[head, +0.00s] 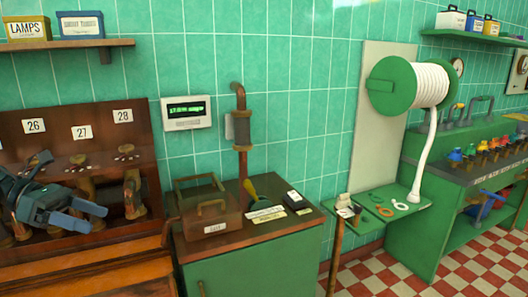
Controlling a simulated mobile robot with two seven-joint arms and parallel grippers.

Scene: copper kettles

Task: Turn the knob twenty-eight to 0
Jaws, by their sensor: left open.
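The wooden panel (72,130) at the left carries white labels 26, 27 and 28. Below label 28 (123,115) sits a small brownish knob (126,149) with white marks around it; its setting is too small to read. A brass tap-like fitting (132,194) hangs below it. My left gripper (98,219) is open and empty, in front of the panel at the lower left. It is left of and lower than knob twenty-eight, apart from it in the picture, and covers part of the panel's lower fittings. My right gripper is not in view.
A green cabinet (250,265) right of the panel bears a wooden box (208,208), a yellow-and-dark handle and small cards. A copper pipe (240,130) rises behind it. A wall display (186,113) hangs right of label 28. A shelf (70,45) with tins runs above.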

